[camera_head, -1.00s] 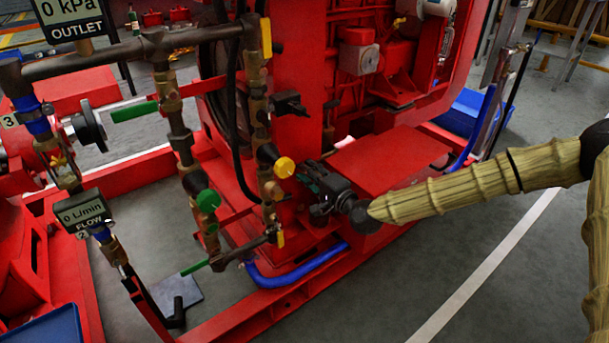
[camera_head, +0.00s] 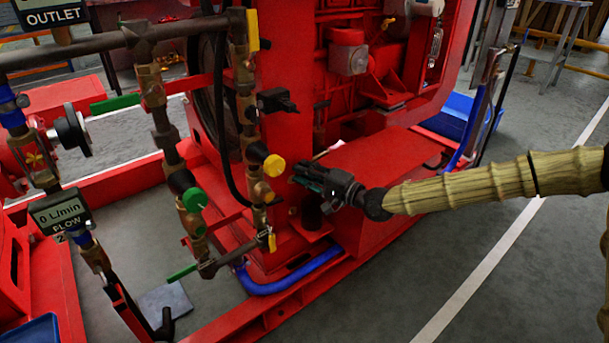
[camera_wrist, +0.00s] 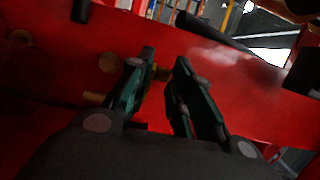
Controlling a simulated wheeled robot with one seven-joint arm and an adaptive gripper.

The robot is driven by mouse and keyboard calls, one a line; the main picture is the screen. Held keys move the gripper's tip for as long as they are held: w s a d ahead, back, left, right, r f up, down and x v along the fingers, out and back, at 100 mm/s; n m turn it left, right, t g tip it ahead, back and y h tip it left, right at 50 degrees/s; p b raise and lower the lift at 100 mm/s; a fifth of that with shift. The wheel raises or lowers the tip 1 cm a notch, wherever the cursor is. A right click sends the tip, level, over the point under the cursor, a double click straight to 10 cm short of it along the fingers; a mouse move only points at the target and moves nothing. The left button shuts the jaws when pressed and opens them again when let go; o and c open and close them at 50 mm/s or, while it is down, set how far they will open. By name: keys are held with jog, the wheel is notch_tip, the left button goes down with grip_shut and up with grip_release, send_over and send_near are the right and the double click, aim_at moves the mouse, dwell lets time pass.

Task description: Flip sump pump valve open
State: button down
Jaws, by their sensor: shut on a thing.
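My gripper (camera_head: 298,175) is low beside the vertical pipes, just right of a round yellow knob (camera_head: 274,165). In the wrist view, the two dark green fingers (camera_wrist: 164,62) close around a small yellowish part (camera_wrist: 161,74) between their tips. It is dark and mostly hidden, so I cannot tell which valve it belongs to. A green knob (camera_head: 195,199) sits on the pipe further left. A short yellow handle (camera_head: 272,240) is at the foot of the right pipe. Green lever handles show at the upper left (camera_head: 114,104) and low down (camera_head: 182,273). No label names the sump pump valve.
The red engine housing (camera_head: 300,70) rises behind my gripper. A red box-shaped base (camera_head: 375,158) lies right of it. A blue hose (camera_head: 290,283) curves along the red frame. A flow display (camera_head: 60,210) stands at the left. Grey floor is clear at the lower right.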

jog(key=shift+w+r, duration=0.15)
jog(key=shift+r, duration=0.3)
jog(key=c, duration=1.4)
grip_release()
jog(key=shift+f, duration=0.15)
jog(key=v, duration=1.2)
jog(key=shift+c, duration=0.3)
